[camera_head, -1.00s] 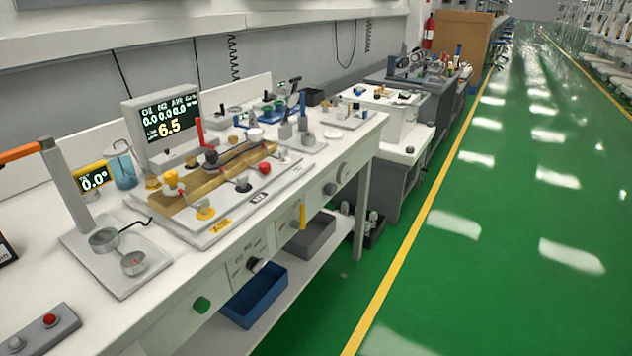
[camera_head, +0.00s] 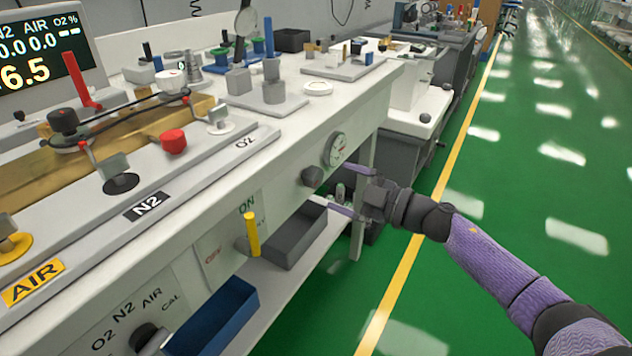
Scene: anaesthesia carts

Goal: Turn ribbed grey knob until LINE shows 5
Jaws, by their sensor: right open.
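The grey knob (camera_head: 313,176) sticks out of the bench's front face, just below and left of a round dial gauge (camera_head: 335,150). Its ribs are too small to make out. The display (camera_head: 45,62) at the upper left shows a large 6.5; it is cut by the picture's edge and its LINE label is not readable now. My right gripper (camera_head: 337,187) comes in from the right with its two purple fingers apart. It is empty, a little to the right of the knob and pointing toward it, with no contact visible. My left gripper is not in view.
A yellow lever (camera_head: 252,234) and a black selector knob (camera_head: 143,337) are also on the front face. A blue bin (camera_head: 212,318) and a grey bin (camera_head: 296,238) sit on the lower shelf. The green floor (camera_head: 480,300) to the right is clear.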

